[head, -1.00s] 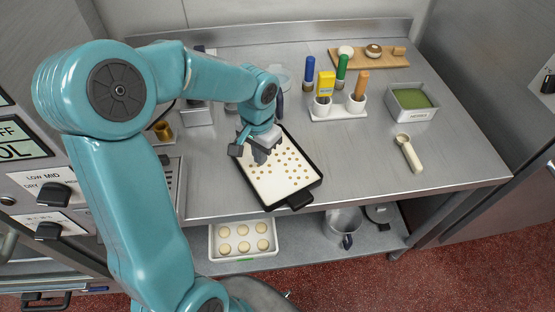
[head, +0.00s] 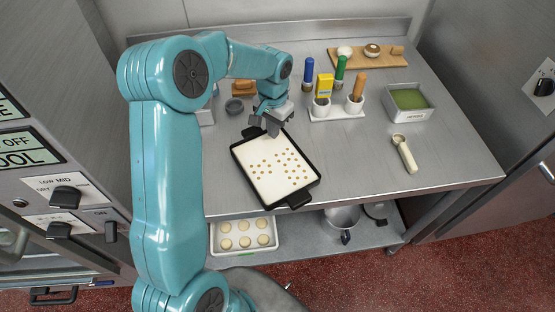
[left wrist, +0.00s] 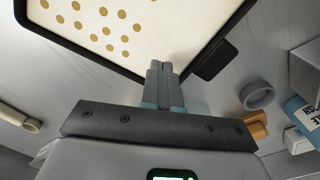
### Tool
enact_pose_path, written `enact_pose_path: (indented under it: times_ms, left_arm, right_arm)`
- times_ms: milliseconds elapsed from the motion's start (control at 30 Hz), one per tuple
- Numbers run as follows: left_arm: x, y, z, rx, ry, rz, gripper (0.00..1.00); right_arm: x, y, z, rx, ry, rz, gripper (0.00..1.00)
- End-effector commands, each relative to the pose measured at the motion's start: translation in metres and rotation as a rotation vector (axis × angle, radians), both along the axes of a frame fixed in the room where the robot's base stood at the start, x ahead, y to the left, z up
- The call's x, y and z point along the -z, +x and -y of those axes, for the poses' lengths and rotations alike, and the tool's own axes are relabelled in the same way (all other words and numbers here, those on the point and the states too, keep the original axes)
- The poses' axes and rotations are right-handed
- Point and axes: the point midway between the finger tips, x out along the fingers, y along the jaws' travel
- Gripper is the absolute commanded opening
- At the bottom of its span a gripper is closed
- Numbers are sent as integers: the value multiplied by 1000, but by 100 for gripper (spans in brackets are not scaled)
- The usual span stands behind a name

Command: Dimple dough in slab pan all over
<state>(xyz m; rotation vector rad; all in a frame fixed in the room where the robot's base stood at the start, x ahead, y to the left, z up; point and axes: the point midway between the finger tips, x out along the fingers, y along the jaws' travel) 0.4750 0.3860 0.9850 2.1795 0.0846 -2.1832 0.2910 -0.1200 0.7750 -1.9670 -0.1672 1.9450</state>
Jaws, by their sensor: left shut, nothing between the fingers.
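The black slab pan (head: 308,191) lies on the steel counter, with a handle at its front and another at its back. Pale dough (head: 270,189) fills it, with several brown dimples across its middle and right. The dough's left and front margins look smooth. My left gripper (head: 274,133) is shut and empty at the pan's back edge; the head view does not show whether it touches. In the left wrist view the shut fingers (left wrist: 164,66) overlap the pan rim beside a handle (left wrist: 213,60), and the dimpled dough (left wrist: 160,45) shows beyond. My right gripper is not in view.
Behind the pan are a small dark bowl (head: 235,107) and a wooden block (head: 243,87). A white holder (head: 340,113) with brushes stands to the right, then a green-filled container (head: 408,115) and a scoop (head: 405,154). Clear counter lies right of the pan.

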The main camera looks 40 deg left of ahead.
Motion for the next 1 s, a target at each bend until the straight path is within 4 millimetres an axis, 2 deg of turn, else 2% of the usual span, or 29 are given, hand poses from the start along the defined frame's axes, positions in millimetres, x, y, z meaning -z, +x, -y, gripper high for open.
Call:
enact_pose_path:
  times_ms: [467,1000]
  left_arm:
    - [1,0,0,-1,0,1,0]
    - [19,0,0,-1,0,0,0]
  right_arm:
    - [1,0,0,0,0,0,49]
    - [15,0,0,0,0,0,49]
